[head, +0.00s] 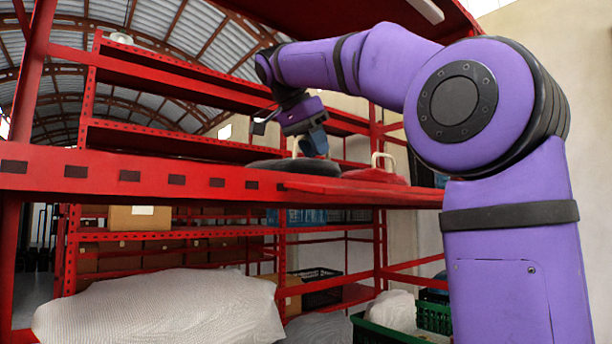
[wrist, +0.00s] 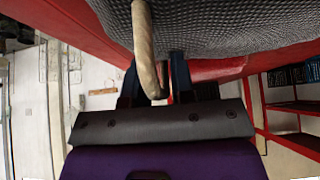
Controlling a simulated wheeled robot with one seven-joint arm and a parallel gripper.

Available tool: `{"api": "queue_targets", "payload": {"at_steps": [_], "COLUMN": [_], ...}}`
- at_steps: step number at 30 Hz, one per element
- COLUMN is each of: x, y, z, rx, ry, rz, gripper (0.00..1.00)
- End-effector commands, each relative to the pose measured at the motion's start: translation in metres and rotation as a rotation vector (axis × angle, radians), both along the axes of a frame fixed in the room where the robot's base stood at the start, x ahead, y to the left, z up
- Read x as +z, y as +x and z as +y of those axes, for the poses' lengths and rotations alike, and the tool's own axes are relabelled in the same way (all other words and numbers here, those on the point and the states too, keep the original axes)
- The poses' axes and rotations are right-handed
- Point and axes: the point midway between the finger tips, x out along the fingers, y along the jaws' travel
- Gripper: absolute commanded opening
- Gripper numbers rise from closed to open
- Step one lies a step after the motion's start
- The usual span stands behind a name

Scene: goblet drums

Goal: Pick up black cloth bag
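The black cloth bag (head: 290,167) lies low on the red shelf board in the head view, partly behind the board's front edge. In the wrist view its dark woven cloth (wrist: 225,28) fills the top, and its pale curved handle (wrist: 145,45) hangs down in front of it. My gripper (head: 316,148) is just above the bag, pointing down. In the wrist view my gripper (wrist: 156,65) has its two dark blue fingers apart, one on each side of the handle. A gap shows between the handle and the right finger; contact on the left is unclear.
A red bag (head: 375,175) with a pale handle lies to the right on the same shelf (head: 100,170). Red uprights and higher shelf boards stand behind. Below are a white covered heap (head: 160,310), a cardboard box (head: 140,217) and a green crate (head: 435,318).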

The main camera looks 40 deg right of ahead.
Motion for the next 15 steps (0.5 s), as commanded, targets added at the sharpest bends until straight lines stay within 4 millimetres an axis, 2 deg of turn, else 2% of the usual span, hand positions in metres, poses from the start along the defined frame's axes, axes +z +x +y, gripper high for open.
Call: {"api": "queue_targets", "payload": {"at_steps": [8,11,15], "x": [-0.0019,-0.0018,-0.0019], "y": [0.0021,0.0020,0.0019], "z": [0.0010,0.0008,0.0008], "rx": [0.000,0.000,0.000], "ry": [0.000,0.000,0.000], "rz": [0.000,0.000,0.000], "gripper": [0.23,0.00,0.00]}}
